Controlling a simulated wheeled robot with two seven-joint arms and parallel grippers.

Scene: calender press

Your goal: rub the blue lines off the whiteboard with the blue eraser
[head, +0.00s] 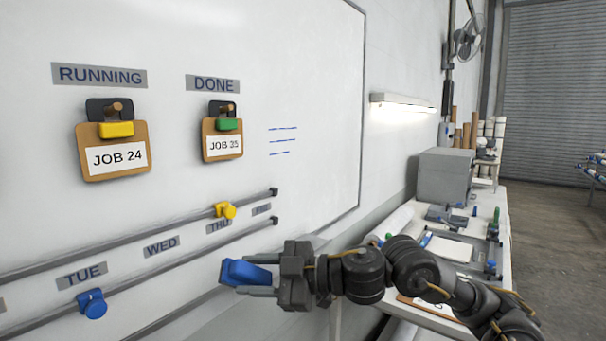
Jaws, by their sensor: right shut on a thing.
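The whiteboard (320,70) fills the left of the head view. Several short blue lines (283,141) are on it, right of the JOB 35 clipboard. My right gripper (254,280) is shut on the blue eraser (243,272) and holds it in front of the lower part of the board, below and left of the lines. The eraser appears apart from the lines; whether it touches the board I cannot tell. My left gripper is not in view.
Clipboards JOB 24 (118,158) and JOB 35 (223,147) hang on pegs. Two rails with a yellow slider (225,210) and a blue slider (92,304) cross the lower board. A cluttered workbench (500,212) stands at the right.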

